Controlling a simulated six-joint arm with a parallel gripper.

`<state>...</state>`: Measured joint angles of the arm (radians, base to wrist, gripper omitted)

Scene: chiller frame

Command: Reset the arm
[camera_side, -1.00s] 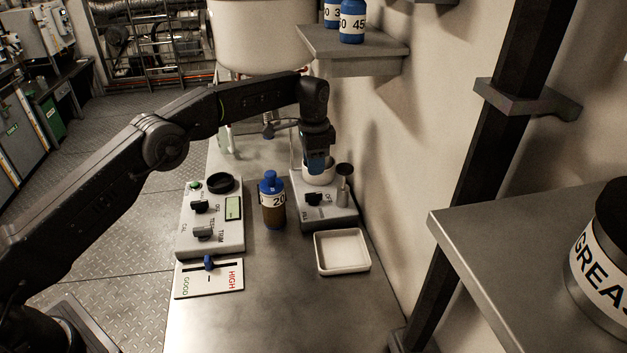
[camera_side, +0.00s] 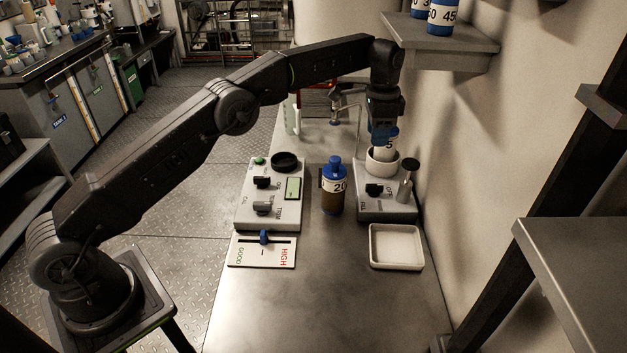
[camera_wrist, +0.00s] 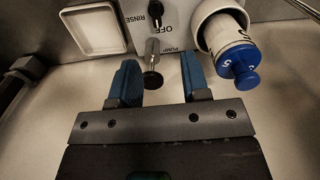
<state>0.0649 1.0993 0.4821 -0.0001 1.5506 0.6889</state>
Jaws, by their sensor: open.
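My gripper (camera_side: 383,130) hangs above the pump unit at the right of the bench, its blue fingers pointing down. In the wrist view my gripper (camera_wrist: 160,82) is open, with nothing held between its fingers. A small bottle (camera_side: 391,140) with a white label stands in the white cup (camera_side: 383,164) on the pump unit, partly hidden by my fingers. In the wrist view its blue cap (camera_wrist: 241,68) is to the right of my right finger.
The pump unit (camera_side: 386,208) stands behind a white tray (camera_side: 397,246). A brown bottle (camera_side: 333,196) with a blue cap stands beside it. The meter box (camera_side: 268,210) and gauge card (camera_side: 262,250) are at left. A wall shelf (camera_side: 440,45) holds blue bottles. The front bench is clear.

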